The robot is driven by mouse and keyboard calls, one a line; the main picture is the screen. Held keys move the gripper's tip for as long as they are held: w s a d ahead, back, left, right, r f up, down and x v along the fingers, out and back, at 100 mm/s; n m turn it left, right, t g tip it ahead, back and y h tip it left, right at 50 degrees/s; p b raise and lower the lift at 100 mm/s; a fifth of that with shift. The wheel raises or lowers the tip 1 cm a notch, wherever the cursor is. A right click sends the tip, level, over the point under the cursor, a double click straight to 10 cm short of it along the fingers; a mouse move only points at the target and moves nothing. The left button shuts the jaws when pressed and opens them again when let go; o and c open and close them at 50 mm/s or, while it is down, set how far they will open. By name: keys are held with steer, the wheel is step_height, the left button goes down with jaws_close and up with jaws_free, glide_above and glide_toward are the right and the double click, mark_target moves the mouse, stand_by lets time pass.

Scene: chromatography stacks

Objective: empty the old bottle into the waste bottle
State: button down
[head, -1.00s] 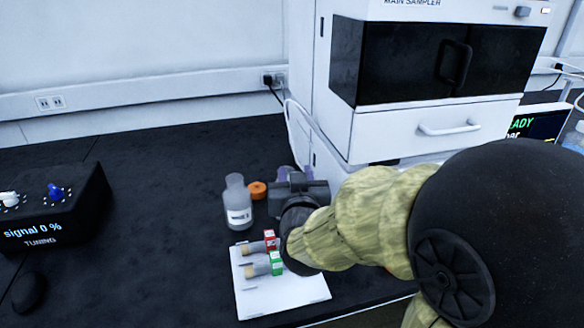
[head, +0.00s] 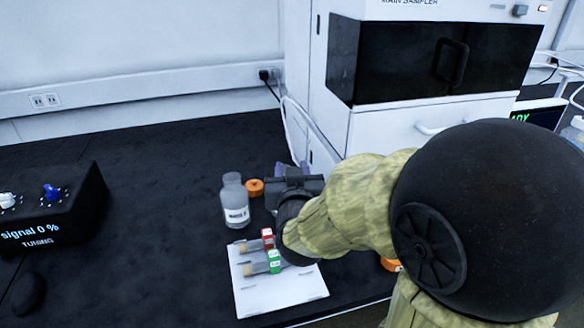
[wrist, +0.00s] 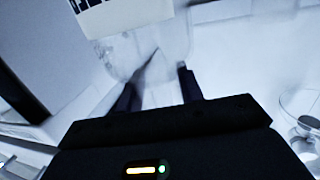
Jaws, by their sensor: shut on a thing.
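The waste bottle (head: 235,203) stands upright and uncapped on the dark bench, with a white label whose text is too small to read surely. My gripper (head: 287,172) is to its right, apart from it, mostly hidden behind my wrist in the head view. In the wrist view my gripper (wrist: 158,90) is shut on a clear bottle (wrist: 150,48) with a white label and dark letters, probably the old bottle. Its ends are out of that view, and my wrist hides it in the head view. Its tilt and contents cannot be told.
An orange cap (head: 255,187) lies beside the waste bottle. A white tray (head: 283,293) in front holds a red-marked and a green-marked column. The main sampler (head: 395,130) rises behind. A black signal box (head: 55,210) stands left; bench between is clear.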

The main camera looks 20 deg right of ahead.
steer(key=shift+w+r+g+p, duration=0.15)
steer(key=shift+w+g+p, duration=0.35)
steer(key=shift+p, duration=1.3)
steer(key=shift+p, duration=0.4)
steer(key=shift+w+r+g+p, duration=0.1)
steer(key=shift+w+g+p, duration=0.25)
steer(key=shift+p, duration=1.05)
steer(key=shift+w+r+n+g+p, duration=0.25)
steer(key=shift+r+g+p, duration=0.35)
steer(key=shift+p, duration=2.1)
steer(key=shift+w+r+n+g+p, duration=0.1)
steer(key=shift+w+r+g+p, duration=0.4)
steer(key=shift+p, duration=2.2)
steer(key=shift+s, duration=0.15)
steer(key=shift+s+r, duration=0.1)
steer(key=shift+r, duration=0.05)
steer(key=shift+w+r+g+p, duration=0.45)
steer(key=shift+r+p, duration=0.1)
steer(key=shift+p, duration=1.25)
steer(key=shift+w+f+g+y+p, duration=0.3)
steer(key=shift+g+p, duration=0.6)
steer(key=shift+p, duration=1.2)
steer(key=shift+s+f+n+g+p, duration=0.15)
steer(key=shift+f+n+g+p, duration=0.15)
steer(key=shift+f+p, duration=0.15)
